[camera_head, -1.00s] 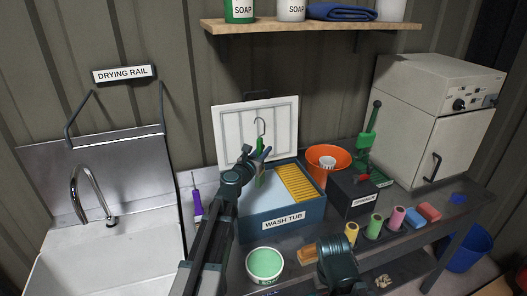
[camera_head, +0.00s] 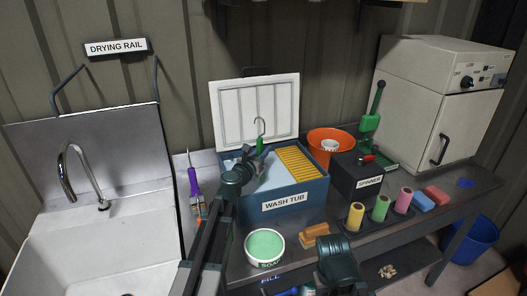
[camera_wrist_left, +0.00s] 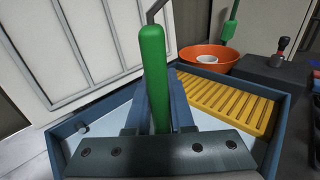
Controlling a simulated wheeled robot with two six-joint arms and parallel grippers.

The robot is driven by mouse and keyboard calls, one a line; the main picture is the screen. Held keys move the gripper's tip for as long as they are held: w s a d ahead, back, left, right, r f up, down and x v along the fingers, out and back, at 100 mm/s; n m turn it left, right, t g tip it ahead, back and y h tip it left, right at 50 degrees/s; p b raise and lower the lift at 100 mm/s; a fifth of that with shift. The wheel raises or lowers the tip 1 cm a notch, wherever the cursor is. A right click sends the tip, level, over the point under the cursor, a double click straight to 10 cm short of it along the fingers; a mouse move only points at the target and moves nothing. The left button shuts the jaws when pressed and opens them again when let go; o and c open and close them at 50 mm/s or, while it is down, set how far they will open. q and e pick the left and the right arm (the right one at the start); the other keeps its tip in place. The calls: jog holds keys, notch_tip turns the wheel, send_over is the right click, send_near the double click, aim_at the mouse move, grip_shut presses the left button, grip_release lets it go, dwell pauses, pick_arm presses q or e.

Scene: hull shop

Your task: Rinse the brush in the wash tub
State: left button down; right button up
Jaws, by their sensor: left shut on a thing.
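The wash tub (camera_head: 283,203) is a blue box on the bench with its white panel lid (camera_head: 255,110) standing up behind it. Inside are pale water and a yellow ribbed board (camera_head: 300,165) on the right. My left gripper (camera_head: 257,157) is over the water at the left part of the tub, shut on the brush. The brush's green handle (camera_head: 260,144) stands about upright with a metal hook at its top. In the left wrist view the handle (camera_wrist_left: 154,75) rises between the fingers. The brush's lower end is hidden by the gripper.
A sink (camera_head: 110,240) with a tap stands at left. An orange bucket (camera_head: 330,140) and a black spinner (camera_head: 362,180) stand right. A soap bowl (camera_head: 265,246) and an orange block (camera_head: 315,234) are in front.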

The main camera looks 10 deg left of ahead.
jog(key=shift+f+b, duration=1.4)
jog(key=shift+f, duration=0.35)
notch_tip(320, 180, up, 13)
jog(key=p, duration=1.2)
jog(key=shift+f+p, duration=0.2)
jog(key=shift+p, duration=0.1)
jog(key=shift+r, duration=0.1)
dwell(0.9)
notch_tip(320, 180, up, 4)
jog(key=p, duration=0.4)
dwell(0.4)
